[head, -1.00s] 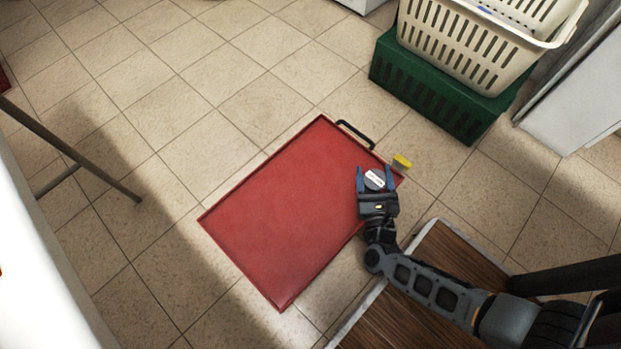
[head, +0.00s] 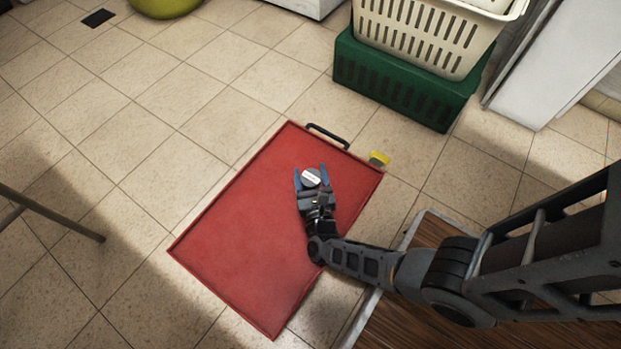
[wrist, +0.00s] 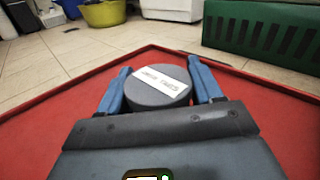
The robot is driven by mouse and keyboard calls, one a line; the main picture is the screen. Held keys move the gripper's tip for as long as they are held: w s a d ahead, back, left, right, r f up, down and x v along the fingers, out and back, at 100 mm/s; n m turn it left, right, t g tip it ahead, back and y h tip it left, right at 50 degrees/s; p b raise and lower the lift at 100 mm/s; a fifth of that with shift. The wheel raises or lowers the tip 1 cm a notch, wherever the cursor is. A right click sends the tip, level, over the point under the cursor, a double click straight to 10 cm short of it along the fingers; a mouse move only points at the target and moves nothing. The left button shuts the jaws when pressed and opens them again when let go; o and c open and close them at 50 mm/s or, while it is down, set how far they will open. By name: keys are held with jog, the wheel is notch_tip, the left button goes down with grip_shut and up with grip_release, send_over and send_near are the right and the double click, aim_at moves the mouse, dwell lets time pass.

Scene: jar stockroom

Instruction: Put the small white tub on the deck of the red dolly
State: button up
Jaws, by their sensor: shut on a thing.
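The red dolly (head: 250,240) lies low on the tiled floor, with a flat, rimmed deck and a black handle at its far end. My gripper (head: 312,180) is over the deck's far right part, with its blue fingers shut on a small round tub (head: 311,178). The tub's grey top with a white label faces up; it also shows between the fingers in the wrist view (wrist: 160,86). The rest of the deck is empty.
A green crate (head: 400,90) carrying a cream basket (head: 415,40) stands beyond. A brown wooden surface (head: 445,228) is at the right, under my arm.

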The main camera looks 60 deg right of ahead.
jog(key=shift+f, duration=0.25)
jog(key=o, duration=1.3)
jog(key=shift+f, duration=0.1)
jog(key=p+v, duration=0.1)
jog(key=v, duration=0.6)
jog(key=shift+s+a, duration=0.2)
jog(key=shift+s+a+r+n+y, duration=0.15)
jog(key=shift+s+r+n+y, duration=0.25)
jog(key=shift+n, duration=0.3)
jog(key=s+a+r+m+y, duration=0.3)
jog(key=s+r+m, duration=0.3)
jog(key=r+m, duration=0.3)
jog(key=s+a+r+m+t+y, duration=0.1)
jog(key=s+a+r+m+y, duration=0.2)
jog(key=r+m, duration=0.7)
jog(key=s+a+r+m+t+y, duration=0.1)
jog(key=s+a+r+m+y, duration=0.2)
jog(key=r, duration=1.4)
jog(key=shift+s+a+m+y, duration=0.3)
jog(key=shift+s+m+y, duration=1.2)
jog(key=shift+s+m, duration=2.15)
